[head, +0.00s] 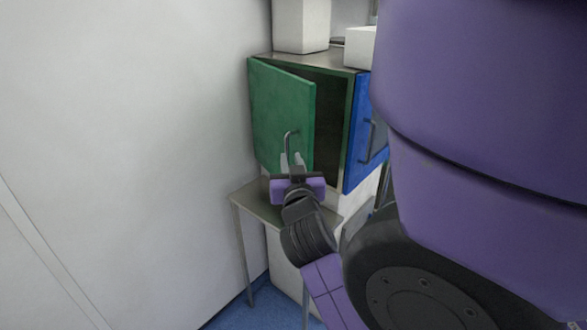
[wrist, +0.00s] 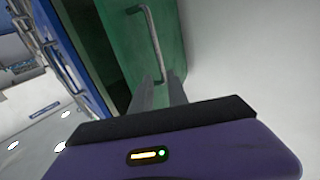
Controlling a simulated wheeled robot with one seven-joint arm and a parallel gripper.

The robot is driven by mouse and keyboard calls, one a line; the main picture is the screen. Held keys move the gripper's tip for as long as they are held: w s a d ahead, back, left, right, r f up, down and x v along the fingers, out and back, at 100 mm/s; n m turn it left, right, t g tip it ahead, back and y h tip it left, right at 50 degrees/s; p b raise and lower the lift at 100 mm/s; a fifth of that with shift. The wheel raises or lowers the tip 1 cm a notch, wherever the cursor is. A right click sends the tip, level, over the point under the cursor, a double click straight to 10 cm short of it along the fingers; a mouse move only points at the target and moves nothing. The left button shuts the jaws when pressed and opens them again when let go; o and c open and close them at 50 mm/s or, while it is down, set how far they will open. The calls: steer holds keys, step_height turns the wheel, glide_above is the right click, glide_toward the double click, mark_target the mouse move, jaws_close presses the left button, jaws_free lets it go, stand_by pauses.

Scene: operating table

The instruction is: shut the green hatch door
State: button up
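The green hatch door (head: 275,108) stands ajar on the left of the cabinet, its right edge swung out from the dark opening. Its grey bar handle (head: 287,142) is upright near that free edge. The door (wrist: 183,38) and handle (wrist: 154,40) also show in the wrist view. My gripper (head: 292,160) is in front of the door, at the handle's lower part. In the wrist view my gripper's two fingers (wrist: 161,88) are apart, with the handle's lower end appearing between them. Whether they touch the handle or door cannot be told.
A blue door (head: 361,145) with its own handle is right of the opening. A metal side table (head: 262,205) stands below my gripper. The white wall (head: 130,120) is close on the left. White boxes (head: 301,25) stand on the cabinet.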

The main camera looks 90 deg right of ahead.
steer(key=shift+s+a+p, duration=0.15)
steer(key=shift+a+p, duration=0.85)
steer(key=shift+a, duration=0.45)
steer(key=shift+s+a+p, duration=0.15)
steer(key=shift+a+p, duration=0.8)
steer(key=shift+a, duration=0.5)
